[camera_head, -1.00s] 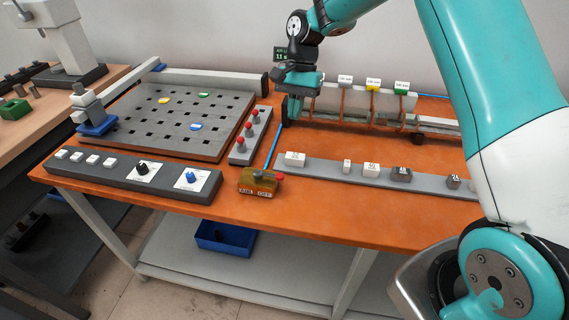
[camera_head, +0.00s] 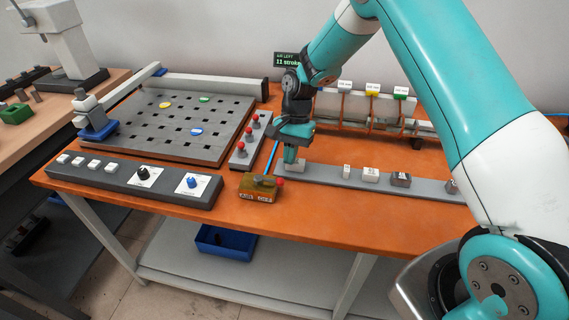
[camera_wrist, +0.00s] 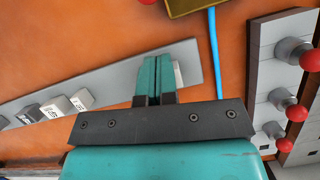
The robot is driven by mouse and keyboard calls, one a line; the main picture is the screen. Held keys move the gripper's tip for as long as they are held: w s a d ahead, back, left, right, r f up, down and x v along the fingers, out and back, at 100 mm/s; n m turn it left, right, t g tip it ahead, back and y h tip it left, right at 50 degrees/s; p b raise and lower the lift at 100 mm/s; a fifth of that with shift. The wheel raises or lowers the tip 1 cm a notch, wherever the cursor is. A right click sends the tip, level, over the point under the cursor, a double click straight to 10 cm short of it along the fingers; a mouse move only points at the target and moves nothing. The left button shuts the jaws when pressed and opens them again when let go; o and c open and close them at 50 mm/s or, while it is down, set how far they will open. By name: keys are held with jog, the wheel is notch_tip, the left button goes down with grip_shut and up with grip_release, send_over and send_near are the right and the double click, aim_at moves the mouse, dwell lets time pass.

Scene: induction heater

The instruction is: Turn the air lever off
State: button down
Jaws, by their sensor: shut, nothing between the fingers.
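The air lever unit is a brown-gold block (camera_head: 259,189) with a label on its front, near the front edge of the orange table. Its lever has a red knob (camera_head: 280,182) at the right end. In the wrist view a corner of the gold block (camera_wrist: 195,6) shows at the top edge, with part of a red knob (camera_wrist: 147,2) beside it. My gripper (camera_head: 290,158) is shut and empty, pointing down over the left end of the grey strip, behind and right of the block. In the wrist view its fingertips (camera_wrist: 155,62) are together, apart from the block.
A blue hose (camera_head: 271,158) runs back from the block. A grey box with red-knobbed levers (camera_head: 240,155) stands left of my gripper. The grey strip (camera_head: 330,176) carries several small blocks. A panel with dials (camera_head: 130,180) lies front left. A sign (camera_head: 287,59) reads "air left 11 stroke".

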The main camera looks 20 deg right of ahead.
aim_at(269, 180)
jog(key=shift+s+a+p, duration=0.35)
jog(key=shift+s+a, duration=0.6)
jog(key=shift+s, duration=0.05)
jog(key=shift+s+a+f, duration=0.15)
jog(key=shift+s+a, duration=0.25)
